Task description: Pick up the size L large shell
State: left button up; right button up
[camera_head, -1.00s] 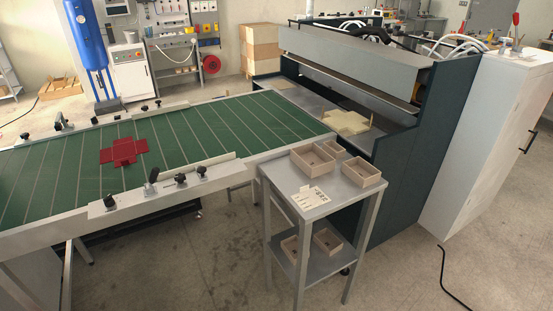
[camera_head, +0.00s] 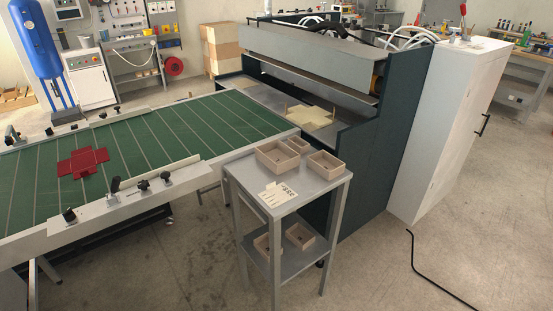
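Several open light-brown box shells are on a small grey two-level stand (camera_head: 322,185). On its top, the largest-looking shell (camera_head: 278,159) is at the left, a smaller shell (camera_head: 298,144) is just behind it, and another shell (camera_head: 327,165) is at the right. Two more shells are on the lower shelf, one at the left (camera_head: 262,246) and one at the right (camera_head: 300,237). I cannot read any size marks on them. Neither of my grippers is in view.
A white printed card (camera_head: 277,194) lies on the stand top. A green conveyor (camera_head: 150,145) with a red flat blank (camera_head: 82,162) is at the left. A large machine (camera_head: 365,150) stands behind the stand. A black cable (camera_head: 430,272) lies on otherwise open floor at the right.

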aim_at(279, 158)
jog(key=u, duration=0.4)
jog(key=i+l+u, duration=0.1)
jog(key=u, duration=0.25)
jog(key=l+u, duration=0.15)
jog(key=u, duration=0.25)
jog(key=i+l+u, duration=0.1)
jog(key=l+u, duration=0.2)
jog(key=l, duration=0.35)
jog(key=l+u, duration=0.25)
jog(key=l, duration=0.4)
jog(key=l+u, duration=0.3)
jog(key=l, duration=0.35)
jog(key=k+l+u, duration=0.15)
jog(key=l+u, duration=0.15)
jog(key=l, duration=0.35)
